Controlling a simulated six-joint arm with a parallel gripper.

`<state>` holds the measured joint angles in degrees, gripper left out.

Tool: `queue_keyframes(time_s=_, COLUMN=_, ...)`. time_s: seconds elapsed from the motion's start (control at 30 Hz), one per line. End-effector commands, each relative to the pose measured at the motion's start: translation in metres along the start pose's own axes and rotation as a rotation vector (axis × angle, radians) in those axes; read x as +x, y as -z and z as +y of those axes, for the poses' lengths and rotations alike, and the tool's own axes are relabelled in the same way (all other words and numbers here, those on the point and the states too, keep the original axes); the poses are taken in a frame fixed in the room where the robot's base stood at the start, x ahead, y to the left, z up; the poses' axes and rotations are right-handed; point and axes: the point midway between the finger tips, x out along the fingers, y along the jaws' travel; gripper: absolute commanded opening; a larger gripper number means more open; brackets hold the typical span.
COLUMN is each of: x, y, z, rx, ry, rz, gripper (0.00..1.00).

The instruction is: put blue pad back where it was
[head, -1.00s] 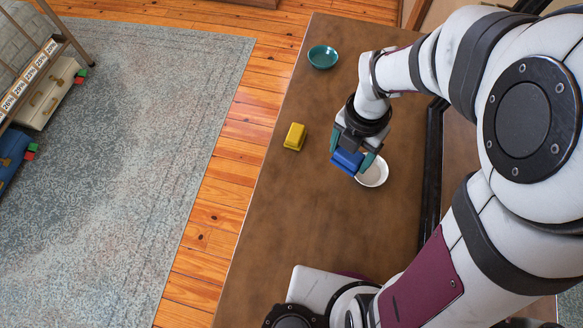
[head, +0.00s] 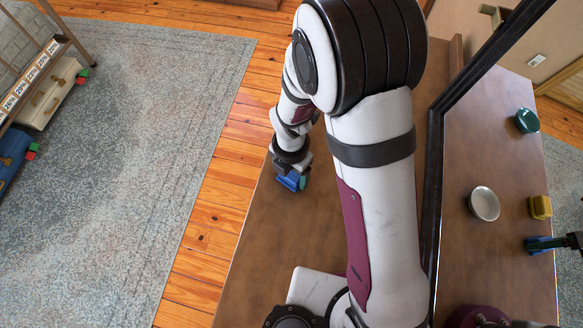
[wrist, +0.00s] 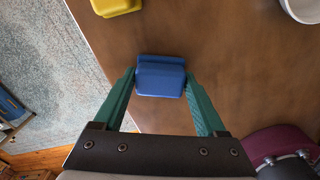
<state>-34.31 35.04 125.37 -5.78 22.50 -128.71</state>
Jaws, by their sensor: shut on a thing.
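The blue pad (head: 287,183) is a small block near the left edge of the brown tabletop in the head view. It also shows in the wrist view (wrist: 160,77), between the two teal fingers. My gripper (head: 293,180) is shut on it, with a fingertip at each side of the pad in the wrist view (wrist: 160,85). I cannot tell whether the pad touches the table or hangs just above it. My arm hides much of the tabletop in the head view.
A yellow block (wrist: 116,5) and a white bowl (wrist: 301,8) lie ahead at the wrist view's top edge. The black-framed mirror (head: 436,190) stands along the table's right side and reflects them and a teal bowl. Bare wood surrounds the pad.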

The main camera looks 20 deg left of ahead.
Motion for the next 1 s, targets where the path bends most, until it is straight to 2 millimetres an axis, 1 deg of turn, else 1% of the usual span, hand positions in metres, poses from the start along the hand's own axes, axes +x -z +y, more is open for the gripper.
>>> queue_keyframes(time_s=0.13, x=0.003, y=0.000, z=0.000, rx=0.000, ry=0.001, rz=0.001, gripper=0.22)
queue_keyframes(time_s=0.17, x=0.003, y=0.000, z=0.000, rx=0.000, ry=0.001, rz=0.000, gripper=0.77)
queue_keyframes(time_s=0.2, x=0.003, y=0.000, z=0.000, rx=0.000, ry=0.000, rz=0.000, gripper=0.85)
queue_keyframes(time_s=0.3, x=0.003, y=0.000, z=0.000, rx=0.000, ry=0.000, rz=0.000, gripper=1.00)
queue_keyframes(time_s=0.53, x=0.002, y=0.000, z=0.000, rx=0.000, ry=0.000, rz=0.000, gripper=1.00)
queue_keyframes(time_s=0.63, x=-0.009, y=-0.001, z=0.001, rx=0.001, ry=-0.002, rz=-0.001, gripper=1.00)
queue_keyframes(time_s=0.77, x=-0.040, y=-0.001, z=0.001, rx=0.001, ry=-0.005, rz=-0.003, gripper=1.00)
queue_keyframes(time_s=0.9, x=-0.080, y=-0.001, z=0.001, rx=0.001, ry=-0.006, rz=-0.003, gripper=1.00)
queue_keyframes(time_s=1.0, x=-0.102, y=-0.001, z=0.001, rx=0.001, ry=-0.003, rz=-0.001, gripper=1.00)
